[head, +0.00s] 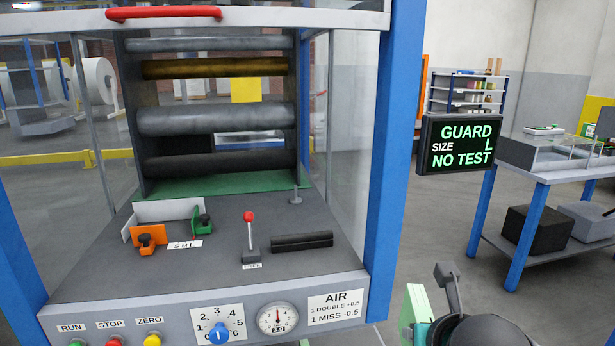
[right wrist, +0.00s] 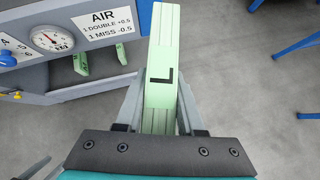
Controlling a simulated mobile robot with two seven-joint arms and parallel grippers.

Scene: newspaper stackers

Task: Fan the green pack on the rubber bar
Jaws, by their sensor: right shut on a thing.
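The green pack (right wrist: 163,85) is a pale green block marked with a black "L". My right gripper (right wrist: 159,112) is shut on it, with a finger on each side, in the right wrist view. In the head view the pack (head: 413,303) shows at the lower right, outside the machine, to the right of its front panel. The black rubber bar (head: 302,241) lies on the grey machine bed, right of the red-knobbed lever. The pack is apart from the bar. My left gripper is not in view.
A blue post (head: 396,150) stands between the pack's side and the bed. A red handle (head: 164,13) crosses the top of the guard. The bed holds a red-knobbed lever (head: 249,230) and orange (head: 147,238) and green (head: 202,222) stops. A screen (head: 460,144) reads "GUARD SIZE L NO TEST".

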